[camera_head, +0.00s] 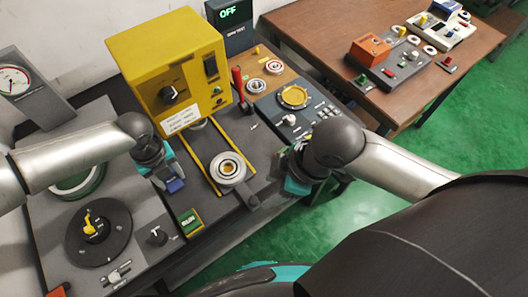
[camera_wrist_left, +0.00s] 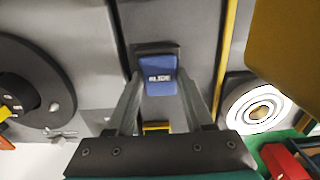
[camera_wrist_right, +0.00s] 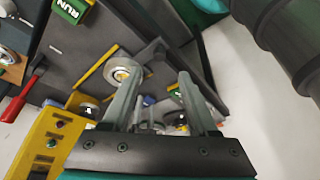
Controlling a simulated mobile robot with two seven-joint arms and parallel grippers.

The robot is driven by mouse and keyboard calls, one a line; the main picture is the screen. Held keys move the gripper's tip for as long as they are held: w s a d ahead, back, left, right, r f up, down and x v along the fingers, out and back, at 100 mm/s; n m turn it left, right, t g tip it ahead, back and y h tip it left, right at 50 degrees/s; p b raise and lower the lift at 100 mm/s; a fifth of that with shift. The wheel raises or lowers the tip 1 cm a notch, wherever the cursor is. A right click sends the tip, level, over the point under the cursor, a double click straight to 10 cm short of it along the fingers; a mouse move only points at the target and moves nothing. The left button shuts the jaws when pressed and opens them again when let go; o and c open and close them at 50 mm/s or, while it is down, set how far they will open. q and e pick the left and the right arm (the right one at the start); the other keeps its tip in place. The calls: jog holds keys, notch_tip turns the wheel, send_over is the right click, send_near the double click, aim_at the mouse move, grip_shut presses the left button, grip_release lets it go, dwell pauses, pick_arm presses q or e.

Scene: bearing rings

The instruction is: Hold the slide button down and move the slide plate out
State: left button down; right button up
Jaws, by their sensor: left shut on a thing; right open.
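The blue slide button (camera_wrist_left: 159,82), marked SLIDE, stands on the grey panel, left of the yellow rails. It shows in the head view as a blue block (camera_head: 175,186). My left gripper (camera_wrist_left: 159,84) has its fingers closed on the button's two sides. The slide plate (camera_head: 229,183) lies between the yellow rails, in front of the yellow press, and carries a round bearing ring (camera_head: 228,168). A dark knob (camera_head: 253,202) is at its near end. My right gripper (camera_head: 282,170) is open and empty, right of the plate and apart from it. Its fingertips are partly hidden in the head view.
The yellow press (camera_head: 170,65) stands behind the rails. A green RUN button (camera_head: 190,222) is in front of the slide button. A black dial with a yellow handle (camera_head: 97,227) is at left. A panel with a yellow disc (camera_head: 293,96) lies behind my right gripper.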

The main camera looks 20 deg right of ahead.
pick_arm(q)
jog(key=shift+s+f, duration=0.15)
jog(key=shift+s, duration=0.1)
pick_arm(e)
jog(key=shift+v, duration=1.6)
pick_arm(q)
jog(key=c, duration=0.6)
grip_release()
jog(key=shift+c, duration=0.2)
jog(key=o, duration=0.4)
jog(key=shift+w, duration=0.15)
jog(key=shift+o, duration=0.2)
jog(key=shift+r, duration=0.2)
notch_tip(320, 180, up, 15)
jog(key=p, duration=0.2)
pick_arm(e)
notch_tip(320, 180, up, 2)
jog(key=shift+r, duration=0.1)
pick_arm(q)
jog(key=shift+r, duration=0.1)
